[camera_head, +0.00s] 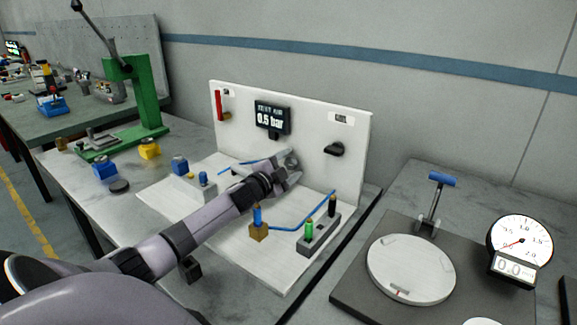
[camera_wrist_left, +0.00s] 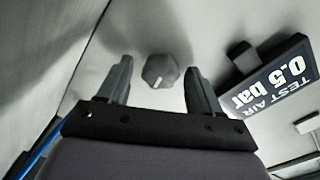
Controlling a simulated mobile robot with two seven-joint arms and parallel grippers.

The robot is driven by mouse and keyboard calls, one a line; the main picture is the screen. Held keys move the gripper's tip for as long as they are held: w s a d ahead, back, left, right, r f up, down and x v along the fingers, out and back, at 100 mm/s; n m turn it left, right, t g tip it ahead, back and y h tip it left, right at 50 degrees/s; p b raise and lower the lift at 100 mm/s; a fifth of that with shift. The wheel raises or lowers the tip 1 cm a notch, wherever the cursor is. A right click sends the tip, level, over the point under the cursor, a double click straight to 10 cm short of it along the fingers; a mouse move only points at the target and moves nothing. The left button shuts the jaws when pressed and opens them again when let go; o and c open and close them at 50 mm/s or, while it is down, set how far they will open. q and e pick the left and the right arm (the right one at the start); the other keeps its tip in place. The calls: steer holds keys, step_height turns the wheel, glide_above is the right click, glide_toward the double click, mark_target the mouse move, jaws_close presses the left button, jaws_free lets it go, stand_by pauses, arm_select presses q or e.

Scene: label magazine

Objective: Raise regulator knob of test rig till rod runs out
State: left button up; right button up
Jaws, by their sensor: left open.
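The test rig has a white upright panel (camera_head: 355,115) with a black display (camera_head: 272,117) reading 0.5 bar. In the left wrist view, a dark grey faceted knob (camera_wrist_left: 160,72) with a white mark sits on the panel near the display (camera_wrist_left: 268,82). My left gripper (camera_head: 290,172) is open in front of the panel, below the display, and seems to hide this knob in the head view. In the wrist view its fingers (camera_wrist_left: 157,68) stand either side of the knob, with a gap on both sides. I cannot make out a rod. My right gripper is not in view.
A black handle (camera_head: 333,149) is on the panel's right. A blue tube (camera_head: 290,229), brass block (camera_head: 258,232) and grey block with green and black fittings (camera_head: 318,235) occupy the rig's base. A green lever press (camera_head: 140,95) stands left; a dial gauge (camera_head: 520,242) stands right.

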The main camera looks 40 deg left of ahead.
arm_select(q)
steer(key=c, duration=1.1)
steer(key=shift+o, duration=0.2)
steer(key=shift+f+m+b, duration=0.1)
steer(key=shift+m+b, duration=0.35)
steer(key=shift+m, duration=1.15)
steer(key=o, duration=1.1)
steer(key=shift+c, duration=0.2)
steer(key=shift+s+d, duration=0.2)
steer(key=shift+s, duration=1.6)
steer(key=shift+s+d, duration=0.2)
steer(key=shift+s, duration=1.6)
